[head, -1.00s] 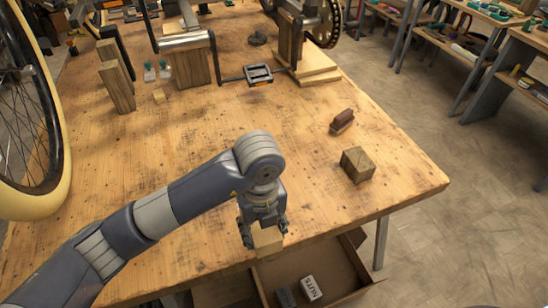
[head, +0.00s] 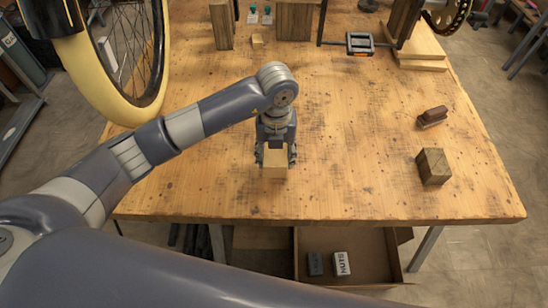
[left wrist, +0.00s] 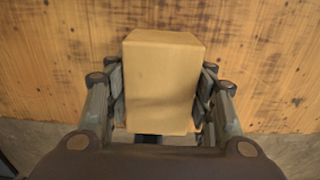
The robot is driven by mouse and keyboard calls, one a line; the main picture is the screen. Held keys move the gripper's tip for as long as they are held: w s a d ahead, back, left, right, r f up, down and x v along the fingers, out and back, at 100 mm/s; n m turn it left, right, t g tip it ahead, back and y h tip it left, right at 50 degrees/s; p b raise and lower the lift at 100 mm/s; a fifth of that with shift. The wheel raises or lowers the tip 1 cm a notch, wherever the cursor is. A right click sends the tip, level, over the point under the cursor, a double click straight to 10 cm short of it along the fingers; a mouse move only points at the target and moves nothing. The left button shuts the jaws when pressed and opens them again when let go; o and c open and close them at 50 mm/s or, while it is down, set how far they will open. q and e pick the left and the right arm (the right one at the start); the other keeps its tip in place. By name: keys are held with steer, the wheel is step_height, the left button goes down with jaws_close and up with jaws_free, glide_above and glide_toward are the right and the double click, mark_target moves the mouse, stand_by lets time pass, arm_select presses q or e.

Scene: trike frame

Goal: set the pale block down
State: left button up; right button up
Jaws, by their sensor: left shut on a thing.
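The pale block (head: 275,172) is a light wooden block between the fingers of my left gripper (head: 276,160), over the front part of the wooden workbench (head: 350,190). In the left wrist view the pale block (left wrist: 162,80) fills the space between both fingers of my left gripper (left wrist: 162,105), which is shut on it. I cannot tell whether its underside touches the bench top. My right gripper is not in view.
A dark wooden block (head: 433,167) and a brown brush (head: 432,117) lie to the right. A small wooden cube (head: 257,41) lies farther back. An open drawer (head: 370,240) below the front edge holds two small boxes. The bench around the gripper is clear.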

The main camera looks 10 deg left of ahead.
arm_select(q)
steer(key=shift+w+a, duration=0.15)
steer(key=shift+a, duration=0.15)
steer(key=shift+f, duration=0.25)
step_height(320, 180, down, 3)
steer(key=shift+p, duration=0.45)
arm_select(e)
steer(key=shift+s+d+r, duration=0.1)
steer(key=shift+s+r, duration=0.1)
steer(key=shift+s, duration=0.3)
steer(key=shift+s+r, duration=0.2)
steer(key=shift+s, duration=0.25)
arm_select(q)
steer(key=shift+f, duration=0.1)
steer(key=shift+f, duration=0.15)
steer(key=o, duration=1.2)
steer(key=shift+c, duration=0.2)
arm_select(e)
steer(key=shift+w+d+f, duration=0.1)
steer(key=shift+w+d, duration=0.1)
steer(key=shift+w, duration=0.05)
